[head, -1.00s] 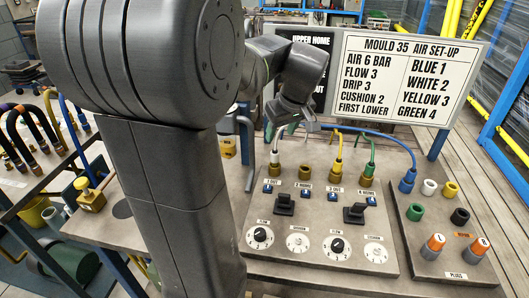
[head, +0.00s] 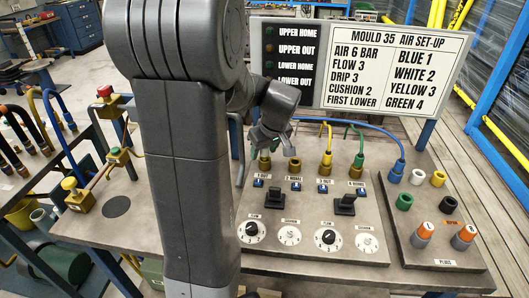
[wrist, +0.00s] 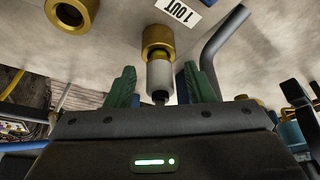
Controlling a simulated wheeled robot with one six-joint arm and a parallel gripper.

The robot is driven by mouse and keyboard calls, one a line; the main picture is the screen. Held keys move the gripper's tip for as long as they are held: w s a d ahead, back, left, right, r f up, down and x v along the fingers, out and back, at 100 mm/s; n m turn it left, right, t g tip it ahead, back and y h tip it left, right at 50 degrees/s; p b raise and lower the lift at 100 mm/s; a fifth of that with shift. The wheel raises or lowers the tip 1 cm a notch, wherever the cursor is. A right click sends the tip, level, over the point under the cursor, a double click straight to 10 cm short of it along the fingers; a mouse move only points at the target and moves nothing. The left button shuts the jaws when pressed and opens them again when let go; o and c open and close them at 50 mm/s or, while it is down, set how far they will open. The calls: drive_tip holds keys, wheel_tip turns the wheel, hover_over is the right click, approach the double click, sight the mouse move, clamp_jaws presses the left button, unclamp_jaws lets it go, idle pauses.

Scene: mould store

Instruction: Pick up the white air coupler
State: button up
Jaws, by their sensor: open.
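In the wrist view the white air coupler (wrist: 160,76) stands at the brass port (wrist: 157,39) beside the "1 OUT" label, with a dark hose end on its near side. My gripper (wrist: 162,87) is open, its two green fingers on either side of the coupler with a gap at each side. In the head view my gripper (head: 266,138) is low over the leftmost port (head: 264,167) of the panel, and it largely hides the coupler.
The sloping panel (head: 310,211) also has an empty brass port (head: 295,166) and yellow (head: 327,143) and green (head: 359,144) hoses. Black levers and dials stand below. A plug board (head: 441,260) is at right, a sign (head: 391,68) behind. A bent grey bar (wrist: 222,45) is close beside my right finger.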

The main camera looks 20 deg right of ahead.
clamp_jaws()
